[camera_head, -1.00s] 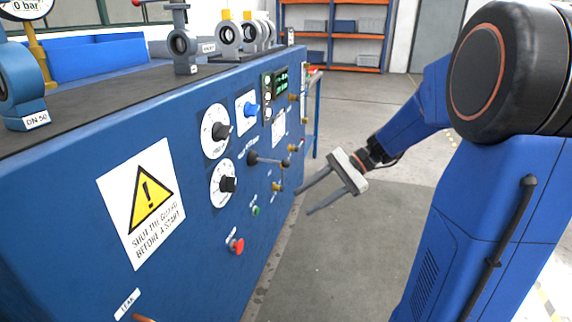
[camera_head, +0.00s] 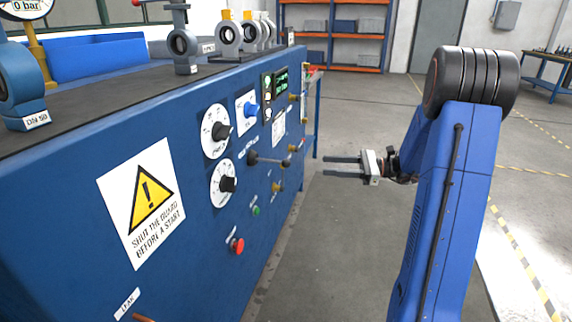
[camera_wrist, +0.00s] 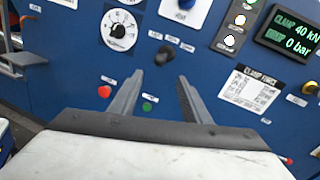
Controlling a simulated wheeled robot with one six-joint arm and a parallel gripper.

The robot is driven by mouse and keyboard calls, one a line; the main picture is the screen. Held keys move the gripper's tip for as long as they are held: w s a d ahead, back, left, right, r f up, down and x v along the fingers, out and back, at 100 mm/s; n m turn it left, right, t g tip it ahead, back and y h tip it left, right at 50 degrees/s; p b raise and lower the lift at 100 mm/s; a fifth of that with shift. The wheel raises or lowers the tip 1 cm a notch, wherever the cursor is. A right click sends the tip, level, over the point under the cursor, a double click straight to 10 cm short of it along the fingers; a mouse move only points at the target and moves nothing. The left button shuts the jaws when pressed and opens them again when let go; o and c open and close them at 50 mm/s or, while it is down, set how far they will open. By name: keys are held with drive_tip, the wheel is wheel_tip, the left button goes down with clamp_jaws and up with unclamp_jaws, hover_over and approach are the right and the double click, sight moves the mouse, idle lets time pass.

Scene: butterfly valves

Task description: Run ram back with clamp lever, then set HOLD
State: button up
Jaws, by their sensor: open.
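A dark lever (camera_head: 268,160) sticks out of the blue panel below the blue selector knob (camera_head: 248,108); I take it for the clamp lever, but its label is too small to read. In the wrist view the lever (camera_wrist: 164,54) shows just beyond my fingertips, end on. The blue knob (camera_wrist: 185,5) is cut by the top edge there. I cannot read which setting is HOLD. My gripper (camera_head: 325,168) is open and empty, its fingers pointing at the panel from the right, apart from it. In the wrist view my fingertips (camera_wrist: 159,76) frame bare panel below the lever.
Two round dials (camera_head: 216,131) sit left of the lever. A red button (camera_head: 237,245) and a green one (camera_head: 256,211) lie below. Valves (camera_head: 229,38) stand on the bench top. The floor right of the panel is clear.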

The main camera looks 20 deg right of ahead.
sight(286, 163)
drive_tip(key=x, duration=1.5)
drive_tip(key=shift+w+a, duration=0.1)
drive_tip(key=shift+a, duration=0.2)
clamp_jaws()
